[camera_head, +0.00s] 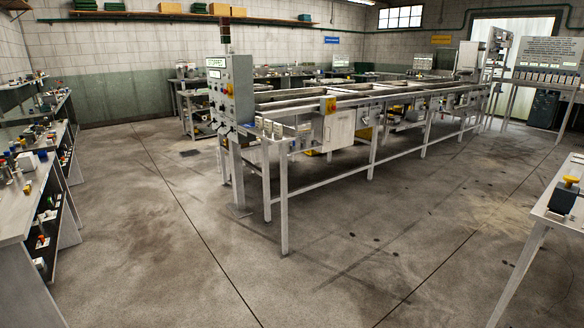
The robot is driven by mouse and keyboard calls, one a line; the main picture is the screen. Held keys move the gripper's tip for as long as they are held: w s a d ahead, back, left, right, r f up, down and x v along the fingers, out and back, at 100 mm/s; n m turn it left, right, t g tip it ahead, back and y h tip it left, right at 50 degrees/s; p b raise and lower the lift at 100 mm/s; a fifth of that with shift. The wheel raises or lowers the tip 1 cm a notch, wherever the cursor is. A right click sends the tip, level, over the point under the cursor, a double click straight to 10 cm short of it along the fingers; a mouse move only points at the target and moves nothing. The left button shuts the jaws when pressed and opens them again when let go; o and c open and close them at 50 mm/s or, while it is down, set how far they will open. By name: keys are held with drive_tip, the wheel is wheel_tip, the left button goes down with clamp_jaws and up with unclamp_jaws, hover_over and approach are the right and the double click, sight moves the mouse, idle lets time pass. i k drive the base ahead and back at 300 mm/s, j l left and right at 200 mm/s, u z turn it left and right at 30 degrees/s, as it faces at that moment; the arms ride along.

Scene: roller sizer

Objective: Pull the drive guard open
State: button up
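The roller sizer (390,92) is a long grey metal frame on legs in the middle of the room. A pale grey box-like panel (339,130) hangs on its near long side, towards the left end; it looks like the drive guard. It appears closed, but it is too small to make out a handle or hinge. A grey control cabinet (231,88) with buttons and a green "STOPPED" display stands at the sizer's left end. My gripper is not in view.
A bench (22,195) with shelves of small parts runs along the left edge. A table (560,205) at the right edge holds a dark block with a yellow top (565,195). The concrete floor (330,265) before the sizer is clear.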

sight(338, 129)
drive_tip(key=i, duration=0.85)
drive_tip(key=i+u, duration=0.1)
drive_tip(key=i, duration=0.75)
drive_tip(key=i+l, duration=0.15)
drive_tip(key=i, duration=0.7)
drive_tip(key=i+l, duration=0.1)
drive_tip(key=i, duration=0.75)
drive_tip(key=i+u, duration=0.1)
drive_tip(key=i, duration=0.75)
drive_tip(key=i+l, duration=0.25)
drive_tip(key=i+l+u, duration=0.1)
drive_tip(key=i+l, duration=0.15)
drive_tip(key=l, duration=0.2)
drive_tip(key=i+l, duration=0.25)
drive_tip(key=i+l+u, duration=0.1)
drive_tip(key=l, duration=0.35)
drive_tip(key=i+l, duration=0.35)
drive_tip(key=i+l+u, duration=0.1)
drive_tip(key=l, duration=0.3)
drive_tip(key=i+l, duration=0.35)
drive_tip(key=i+l+u, duration=0.1)
drive_tip(key=l, duration=0.35)
drive_tip(key=i, duration=0.1)
